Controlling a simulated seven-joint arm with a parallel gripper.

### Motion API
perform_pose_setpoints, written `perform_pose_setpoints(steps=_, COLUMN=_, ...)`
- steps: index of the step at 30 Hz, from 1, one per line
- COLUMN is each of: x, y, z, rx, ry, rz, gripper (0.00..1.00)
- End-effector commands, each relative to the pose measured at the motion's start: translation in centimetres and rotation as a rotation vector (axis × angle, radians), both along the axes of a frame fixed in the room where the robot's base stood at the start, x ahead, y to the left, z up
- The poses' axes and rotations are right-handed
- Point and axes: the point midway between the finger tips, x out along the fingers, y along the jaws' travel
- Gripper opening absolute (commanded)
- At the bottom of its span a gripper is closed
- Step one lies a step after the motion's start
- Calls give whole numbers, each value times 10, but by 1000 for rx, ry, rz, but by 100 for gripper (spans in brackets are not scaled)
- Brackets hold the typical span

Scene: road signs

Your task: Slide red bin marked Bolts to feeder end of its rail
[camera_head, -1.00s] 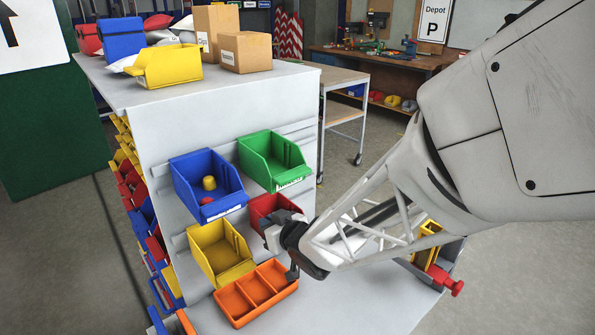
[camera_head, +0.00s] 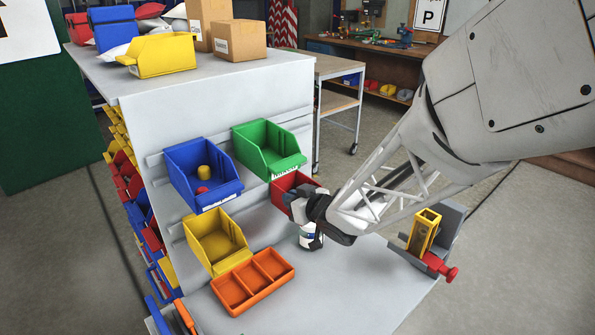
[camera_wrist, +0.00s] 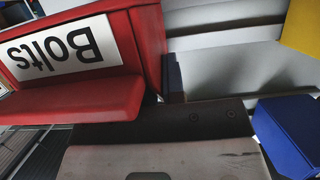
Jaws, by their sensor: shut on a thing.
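The red bin (camera_head: 290,186) hangs on the lower rail of the grey panel, below the green bin and well to the right of the yellow bin. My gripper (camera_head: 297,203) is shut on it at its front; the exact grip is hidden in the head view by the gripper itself. In the wrist view the red bin (camera_wrist: 75,100) shows close up with its white "Bolts" label (camera_wrist: 60,50) upside down. A grey fixture with a yellow upright holder (camera_head: 424,232) and red knob stands at the right of the bench; I cannot tell whether it is the feeder.
A blue bin (camera_head: 205,176) and a green bin (camera_head: 268,150) hang on the upper rail. The yellow bin (camera_head: 215,243) hangs lower left. An orange divided tray (camera_head: 253,282) lies on the bench. A white bottle (camera_head: 310,238) stands under my gripper. The bench right of it is mostly clear.

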Motion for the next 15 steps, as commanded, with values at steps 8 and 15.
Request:
perform_pose_setpoints(steps=8, x=16, y=-19, z=-3, rx=-1, ry=5, rz=-4, gripper=0)
perform_pose_setpoints(steps=15, x=24, y=-28, z=-3, rx=-3, ry=6, rz=-4, gripper=0)
